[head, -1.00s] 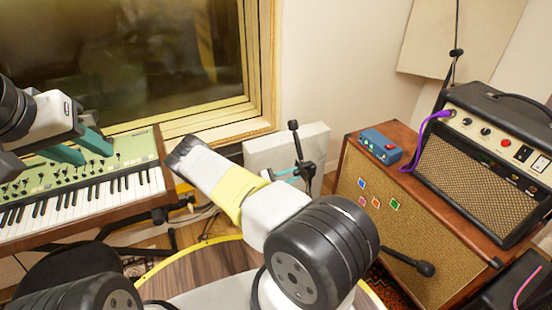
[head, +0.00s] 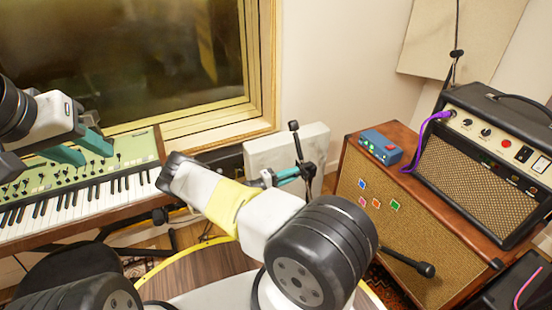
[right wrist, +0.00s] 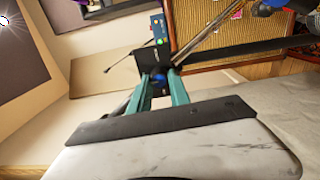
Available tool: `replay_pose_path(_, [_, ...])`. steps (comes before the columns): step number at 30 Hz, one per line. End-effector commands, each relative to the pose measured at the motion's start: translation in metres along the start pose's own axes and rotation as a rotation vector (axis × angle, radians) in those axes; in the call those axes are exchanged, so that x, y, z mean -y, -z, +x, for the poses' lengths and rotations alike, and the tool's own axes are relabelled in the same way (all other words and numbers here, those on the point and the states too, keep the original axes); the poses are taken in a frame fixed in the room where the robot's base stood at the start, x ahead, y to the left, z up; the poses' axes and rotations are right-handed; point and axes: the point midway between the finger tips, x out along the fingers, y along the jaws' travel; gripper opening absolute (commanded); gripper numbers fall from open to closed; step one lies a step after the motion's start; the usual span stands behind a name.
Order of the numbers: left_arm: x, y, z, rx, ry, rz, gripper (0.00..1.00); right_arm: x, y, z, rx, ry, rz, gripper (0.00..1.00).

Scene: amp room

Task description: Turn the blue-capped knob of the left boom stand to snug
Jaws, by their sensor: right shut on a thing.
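The boom stand (head: 299,150) is near the middle of the head view, in front of a pale panel. My right gripper (head: 290,174) reaches its clutch from the left, partly hidden behind my own arm. The knob's cap is not clearly seen in the head view. My left gripper (head: 82,150) is over the green keyboard, fingers apart and empty, away from the stand.
The green keyboard (head: 95,180) is at the left. A brown speaker cabinet (head: 400,220) stands right of the boom stand, with a blue pedal (head: 380,147) and an amp (head: 490,150) on top. A microphone (head: 425,270) hangs before the cabinet. A window is behind.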

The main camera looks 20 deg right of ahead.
Motion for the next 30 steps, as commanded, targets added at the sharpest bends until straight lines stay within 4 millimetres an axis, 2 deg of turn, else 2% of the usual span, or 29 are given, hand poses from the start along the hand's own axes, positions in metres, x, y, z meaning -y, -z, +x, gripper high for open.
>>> replay_pose_path(17, [0.0000, 0.0000, 0.0000, 0.000, 0.000, 0.000, 0.36, 0.0009, 0.0000, -0.0009, 0.000, 0.002, 0.030, 0.00])
replay_pose_path(18, [0.0000, 0.0000, 0.0000, 0.000, 0.000, 0.000, 0.36, 0.0009, -0.0001, -0.0009, 0.000, 0.002, 0.029, 0.31])
replay_pose_path(20, [0.0000, 0.0000, 0.0000, 0.000, 0.000, 0.000, 0.36, 0.0009, -0.0001, -0.0009, 0.000, 0.002, 0.029, 0.43])
replay_pose_path(21, [0.0000, 0.0000, 0.0000, 0.000, 0.000, 0.000, 0.36, 0.0007, -0.0001, -0.0008, 0.001, 0.002, 0.029, 0.45])
replay_pose_path(30, [0.0000, 0.0000, 0.0000, 0.000, 0.000, 0.000, 0.36, 0.0002, 0.0001, -0.0017, 0.000, 0.001, 0.029, 0.45])
